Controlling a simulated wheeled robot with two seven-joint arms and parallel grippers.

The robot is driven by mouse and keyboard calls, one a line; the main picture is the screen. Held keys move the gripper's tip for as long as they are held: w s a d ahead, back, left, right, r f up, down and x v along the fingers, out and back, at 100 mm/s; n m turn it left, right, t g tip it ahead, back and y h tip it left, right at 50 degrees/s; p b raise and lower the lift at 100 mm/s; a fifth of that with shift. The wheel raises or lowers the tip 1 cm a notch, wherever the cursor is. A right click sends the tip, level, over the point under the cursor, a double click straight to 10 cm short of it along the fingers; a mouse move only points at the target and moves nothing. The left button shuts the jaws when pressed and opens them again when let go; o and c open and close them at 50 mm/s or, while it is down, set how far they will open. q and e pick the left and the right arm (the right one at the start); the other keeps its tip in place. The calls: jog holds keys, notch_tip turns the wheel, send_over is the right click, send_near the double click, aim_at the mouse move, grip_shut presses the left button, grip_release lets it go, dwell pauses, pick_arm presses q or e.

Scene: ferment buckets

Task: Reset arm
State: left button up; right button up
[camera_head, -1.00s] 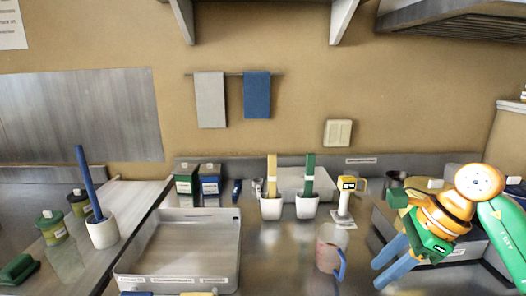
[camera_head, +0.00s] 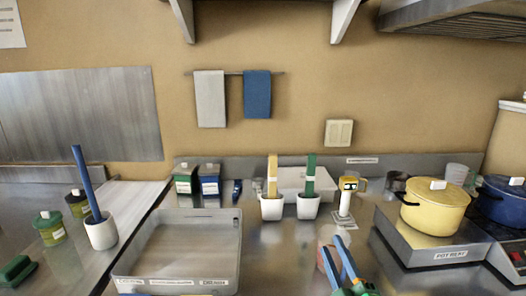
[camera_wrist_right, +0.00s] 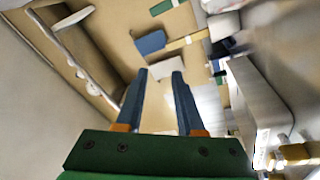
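My right gripper (camera_head: 331,245) is at the bottom of the head view, right of centre, with its blue fingers pointing up and away. That view is tilted and partly blurred. My left gripper is not in view.
A yellow pot (camera_head: 432,212) and a dark blue pot (camera_head: 501,201) stand at the right. An empty metal tray (camera_head: 232,252) lies left of centre. Two white holders (camera_head: 271,208) with upright tools and a white-yellow device (camera_head: 344,202) stand behind the gripper.

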jog(key=s+d+f+m+g+h, duration=0.2)
jog(key=s+f+m+g, duration=0.25)
jog(key=f, duration=0.45)
jog(key=s+d+f+m+g+h, duration=0.2)
jog(key=s+f+m+g, duration=0.3)
jog(key=f, duration=0.4)
jog(key=s+a+f+m+g+y, duration=0.1)
jog(key=s+f+g, duration=0.25)
jog(key=s, duration=0.45)
jog(key=s+a+f+m+g+y, duration=0.1)
jog(key=s+f+g, duration=0.25)
jog(key=s, duration=0.45)
notch_tip(320, 180, down, 16)
jog(key=s, duration=0.1)
jog(key=s+d+f+g, duration=0.2)
jog(key=s+f, duration=0.9)
jog(key=s, duration=0.2)
jog(key=shift+d+f, duration=0.2)
jog(key=shift+s, duration=0.1)
